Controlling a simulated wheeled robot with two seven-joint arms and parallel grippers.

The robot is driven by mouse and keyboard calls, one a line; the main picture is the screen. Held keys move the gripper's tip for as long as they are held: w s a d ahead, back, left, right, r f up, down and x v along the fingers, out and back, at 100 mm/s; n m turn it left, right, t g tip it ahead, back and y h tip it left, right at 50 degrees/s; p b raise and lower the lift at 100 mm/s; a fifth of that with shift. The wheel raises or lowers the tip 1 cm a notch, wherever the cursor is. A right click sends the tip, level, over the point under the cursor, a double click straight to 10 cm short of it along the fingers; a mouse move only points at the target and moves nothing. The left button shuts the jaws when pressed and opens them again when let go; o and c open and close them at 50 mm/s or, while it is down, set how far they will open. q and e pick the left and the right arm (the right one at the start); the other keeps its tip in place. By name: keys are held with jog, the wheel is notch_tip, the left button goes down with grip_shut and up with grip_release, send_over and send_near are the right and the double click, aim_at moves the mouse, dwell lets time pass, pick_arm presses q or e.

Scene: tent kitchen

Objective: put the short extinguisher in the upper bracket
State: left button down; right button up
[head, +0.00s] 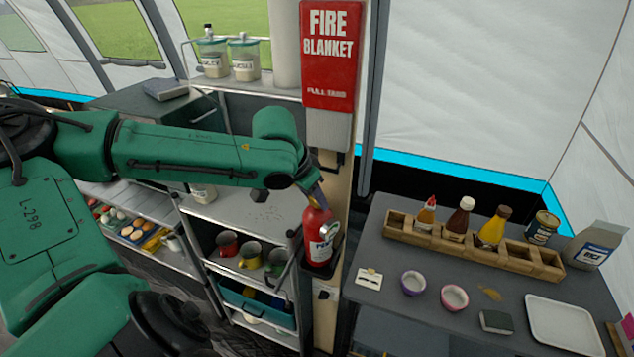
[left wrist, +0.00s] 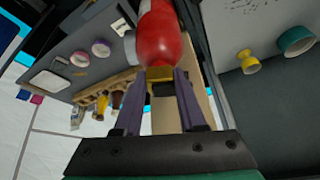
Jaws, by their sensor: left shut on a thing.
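The red extinguisher (head: 318,225) with a white label stands about upright against the wooden post, at a black bracket (head: 322,268) that shows around its lower part. I cannot tell whether its base rests fully in this bracket. My left gripper (head: 316,197) reaches in from the left and is shut on the extinguisher's top. In the left wrist view, the fingers of my left gripper (left wrist: 160,92) close on the brass-coloured neck of the extinguisher (left wrist: 160,38). My right gripper is not in view.
A red fire blanket case (head: 331,60) hangs higher on the post (head: 325,325). Left of it stands a shelf trolley with mugs (head: 249,255). On the right, a grey table (head: 390,335) holds a wooden bottle rack (head: 455,246), small bowls (head: 454,298) and a white tray (head: 565,325).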

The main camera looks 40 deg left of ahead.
pick_arm(q)
jog(key=shift+w+a+g+p, duration=0.25)
jog(key=shift+w+g+p, duration=0.15)
jog(key=shift+w+p, duration=0.35)
jog(key=f+b, duration=0.2)
jog(key=b, duration=0.1)
jog(key=shift+r, duration=0.25)
jog(key=shift+f, duration=0.1)
jog(key=shift+c, duration=2.4)
grip_release()
jog(key=shift+s+d+f, duration=0.1)
jog(key=shift+s, duration=0.05)
